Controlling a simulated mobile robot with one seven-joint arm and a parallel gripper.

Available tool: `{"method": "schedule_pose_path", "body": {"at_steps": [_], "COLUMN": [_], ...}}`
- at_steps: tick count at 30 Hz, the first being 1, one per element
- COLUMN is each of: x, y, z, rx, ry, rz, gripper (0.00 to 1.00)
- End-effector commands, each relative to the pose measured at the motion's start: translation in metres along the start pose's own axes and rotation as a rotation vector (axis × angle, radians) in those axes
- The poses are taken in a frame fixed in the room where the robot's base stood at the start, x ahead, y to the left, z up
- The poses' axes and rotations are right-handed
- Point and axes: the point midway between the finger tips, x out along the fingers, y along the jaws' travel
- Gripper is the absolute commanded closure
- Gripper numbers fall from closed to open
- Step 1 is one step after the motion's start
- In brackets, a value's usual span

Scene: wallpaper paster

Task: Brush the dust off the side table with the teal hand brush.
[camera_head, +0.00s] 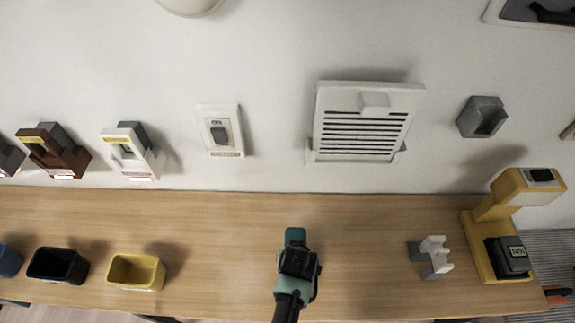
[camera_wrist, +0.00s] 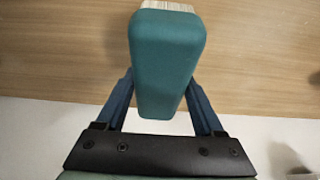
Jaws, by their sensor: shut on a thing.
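The teal hand brush (camera_wrist: 165,55) is held between the two blue fingers of my gripper (camera_wrist: 160,95) in the wrist view. Pale bristles show at its far end, at the top of that view. In the head view the brush (camera_head: 295,236) shows as a teal end beyond my gripper (camera_head: 298,262), over the wooden side table (camera_head: 215,235). I cannot tell whether the bristles touch the table top. No dust is clearly visible on the table.
A yellow bin (camera_head: 136,271) and a black bin (camera_head: 57,265) stand to the left. A small grey and white holder (camera_head: 433,256) and a yellow device (camera_head: 490,225) stand to the right. A white vent (camera_head: 365,120) is on the wall behind. The table's middle is clear around my gripper.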

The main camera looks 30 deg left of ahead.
Motion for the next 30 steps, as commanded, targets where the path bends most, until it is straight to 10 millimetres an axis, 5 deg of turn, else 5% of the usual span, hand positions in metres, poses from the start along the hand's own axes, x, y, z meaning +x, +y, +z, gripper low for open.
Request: {"method": "schedule_pose_path", "body": {"at_steps": [6, 17, 18, 27, 30], "x": [-0.035, -0.037, -0.037, -0.037, -0.037], "y": [0.002, 0.003, 0.003, 0.003, 0.003], "z": [-0.022, -0.025, -0.025, -0.025, -0.025], "rx": [0.003, 0.004, 0.004, 0.004, 0.004], "ry": [0.000, 0.000, 0.000, 0.000, 0.000], "rz": [0.001, 0.001, 0.001, 0.001, 0.001], "gripper": [0.88, 0.88, 0.36, 0.88, 0.88]}}
